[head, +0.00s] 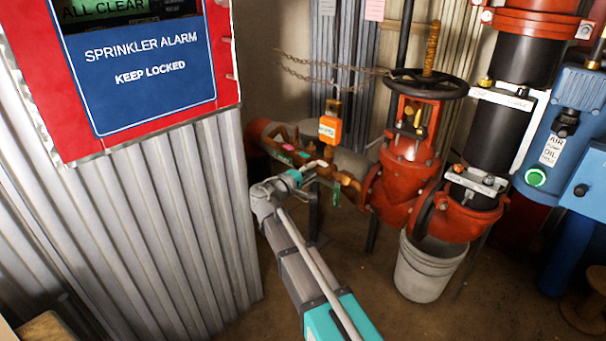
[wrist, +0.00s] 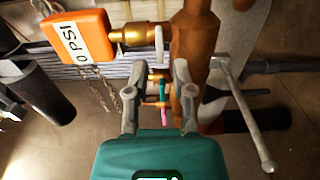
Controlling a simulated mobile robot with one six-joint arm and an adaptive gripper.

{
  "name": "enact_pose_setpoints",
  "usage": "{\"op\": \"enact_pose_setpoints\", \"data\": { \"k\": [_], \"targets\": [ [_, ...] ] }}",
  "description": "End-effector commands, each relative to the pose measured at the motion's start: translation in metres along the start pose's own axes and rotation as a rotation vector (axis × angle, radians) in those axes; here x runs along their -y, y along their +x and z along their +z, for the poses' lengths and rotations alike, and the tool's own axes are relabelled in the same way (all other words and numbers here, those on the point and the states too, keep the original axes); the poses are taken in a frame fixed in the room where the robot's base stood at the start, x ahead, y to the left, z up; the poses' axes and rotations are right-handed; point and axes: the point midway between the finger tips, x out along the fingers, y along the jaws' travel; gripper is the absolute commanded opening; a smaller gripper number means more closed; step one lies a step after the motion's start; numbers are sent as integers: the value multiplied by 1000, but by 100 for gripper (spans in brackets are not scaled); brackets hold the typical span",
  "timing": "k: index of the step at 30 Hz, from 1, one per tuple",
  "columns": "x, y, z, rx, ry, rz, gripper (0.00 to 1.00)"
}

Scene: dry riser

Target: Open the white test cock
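My gripper (wrist: 158,70) is open, with its two grey fingers apart. In the head view my gripper (head: 300,174) is at the brass pipework, left of the red valve. In the wrist view a small white handle (wrist: 158,45) stands beside a brass fitting, just beyond the fingertips; I take it for the white test cock. Small green (wrist: 153,78) and pink (wrist: 164,116) handles show between the fingers. I cannot tell whether any finger touches them. A long pale lever (wrist: 245,112) slants down to the right of the fingers. In the head view the white handle is not clearly distinguishable.
An orange gauge reading 0 PSI (wrist: 78,38) is left of the brass pipe (wrist: 195,40). In the head view a red valve with a black handwheel (head: 408,165) stands right of my gripper, above a bucket (head: 430,268). A corrugated panel (head: 150,225) stands close at left.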

Motion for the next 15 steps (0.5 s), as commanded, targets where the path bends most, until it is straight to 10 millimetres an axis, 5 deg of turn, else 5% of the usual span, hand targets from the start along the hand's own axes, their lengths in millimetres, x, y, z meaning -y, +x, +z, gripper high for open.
{"op": "enact_pose_setpoints", "data": {
  "k": [15],
  "targets": [
    [0,30,0,1,0,0,31]
  ]
}}
